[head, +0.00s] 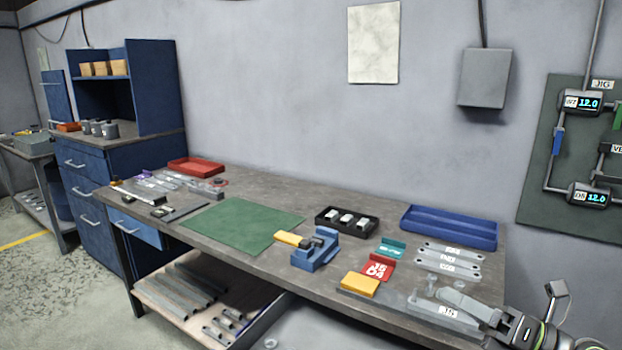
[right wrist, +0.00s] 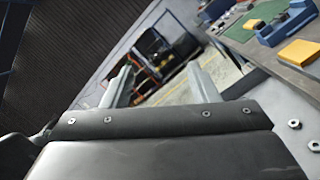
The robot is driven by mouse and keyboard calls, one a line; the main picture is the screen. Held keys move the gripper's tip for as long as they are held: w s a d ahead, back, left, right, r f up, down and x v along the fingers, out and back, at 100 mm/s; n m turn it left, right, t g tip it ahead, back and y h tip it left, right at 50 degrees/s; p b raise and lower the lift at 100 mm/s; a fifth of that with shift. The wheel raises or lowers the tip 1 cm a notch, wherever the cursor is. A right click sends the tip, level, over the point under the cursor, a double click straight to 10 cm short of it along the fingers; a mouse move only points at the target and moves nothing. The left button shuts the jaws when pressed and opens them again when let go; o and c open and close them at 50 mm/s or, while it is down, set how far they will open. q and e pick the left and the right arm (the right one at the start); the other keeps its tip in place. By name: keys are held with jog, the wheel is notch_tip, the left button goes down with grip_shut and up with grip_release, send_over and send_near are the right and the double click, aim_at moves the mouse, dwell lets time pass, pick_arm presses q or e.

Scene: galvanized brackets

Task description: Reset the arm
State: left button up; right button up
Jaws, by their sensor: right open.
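My right gripper (head: 450,293) comes in from the lower right corner of the head view, over the right end of the workbench (head: 330,277). Its two pale fingers also show in the right wrist view (right wrist: 163,82), spread apart with nothing between them. A labelled galvanized bracket (head: 440,313) lies on the bench just below and beside the fingers; I cannot tell whether they touch. Several flat galvanized brackets (head: 448,261) lie side by side behind it. My left gripper is not in view.
A blue fixture (head: 316,254), yellow block (head: 359,285), red plate (head: 376,268), black tray (head: 346,222) and blue tray (head: 449,232) occupy the bench's right half. The green mat (head: 243,222) is bare. Blue cabinets (head: 96,180) stand left.

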jog(key=s+d+f+m+t+h, duration=0.1)
jog(key=s+d+f+m+h, duration=0.1)
jog(key=d+f+m+h, duration=0.65)
jog(key=s+d+f+m+t+h, duration=0.1)
jog(key=s+f+m+t+h, duration=0.15)
jog(key=m+h, duration=0.75)
jog(key=s+d+f+m+h, duration=0.2)
jog(key=d+f+m+h, duration=0.3)
jog(key=m, duration=1)
jog(key=s+a+f+m+g+y, duration=0.25)
jog(key=s+f+g, duration=0.35)
jog(key=s+f, duration=0.3)
jog(key=s+a+f+m+g+y, duration=0.2)
jog(key=s+a+f+m+g, duration=0.4)
jog(key=s, duration=0.5)
jog(key=d+f+n, duration=0.2)
jog(key=d+f, duration=0.1)
jog(key=f, duration=2.2)
jog(key=s+a+f+g, duration=0.1)
jog(key=s+f, duration=1.4)
jog(key=f, duration=0.1)
jog(key=shift+y, duration=0.4)
